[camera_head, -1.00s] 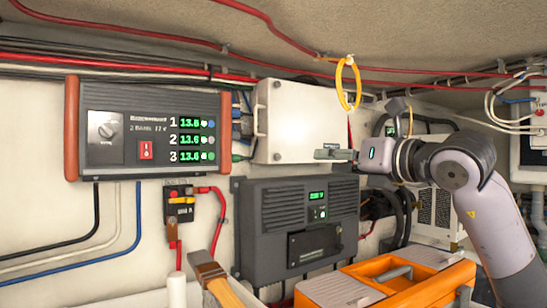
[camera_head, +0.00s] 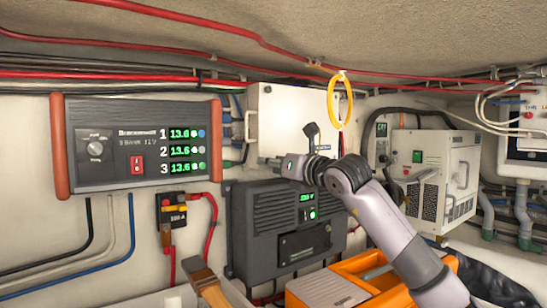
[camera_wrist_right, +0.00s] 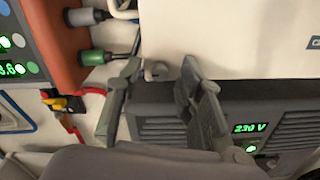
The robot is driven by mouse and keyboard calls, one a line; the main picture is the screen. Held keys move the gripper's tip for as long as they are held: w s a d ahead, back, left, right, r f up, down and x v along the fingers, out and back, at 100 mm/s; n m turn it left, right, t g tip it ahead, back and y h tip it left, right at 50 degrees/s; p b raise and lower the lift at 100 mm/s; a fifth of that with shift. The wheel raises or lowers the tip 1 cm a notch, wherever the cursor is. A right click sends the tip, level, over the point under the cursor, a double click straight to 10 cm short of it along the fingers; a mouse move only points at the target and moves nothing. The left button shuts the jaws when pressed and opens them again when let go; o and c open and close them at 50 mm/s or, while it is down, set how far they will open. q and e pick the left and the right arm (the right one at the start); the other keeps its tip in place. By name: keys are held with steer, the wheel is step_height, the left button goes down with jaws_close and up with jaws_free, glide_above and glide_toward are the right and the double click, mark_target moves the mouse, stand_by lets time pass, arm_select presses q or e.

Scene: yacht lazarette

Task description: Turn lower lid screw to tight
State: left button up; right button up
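The white box (camera_head: 285,105) with a flat lid hangs on the wall, and its lower part also fills the top right of the right wrist view (camera_wrist_right: 225,40). A small grey lid screw (camera_wrist_right: 157,71) shows at the box's lower left edge in the right wrist view. My right gripper (camera_wrist_right: 160,66) is open there, one finger on each side of the screw; I cannot tell if either finger touches it. In the head view my right gripper (camera_head: 272,161) is small and partly hidden by its wrist, at the box's lower edge.
A battery panel (camera_head: 140,145) with green readouts is left of the box. A dark charger unit (camera_head: 285,235) sits just below it. A yellow ring (camera_head: 340,100) hangs in front of the box's right side. An orange toolbox (camera_head: 375,285) stands below my right arm.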

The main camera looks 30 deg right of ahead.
steer(key=shift+c, duration=0.4)
jaws_close()
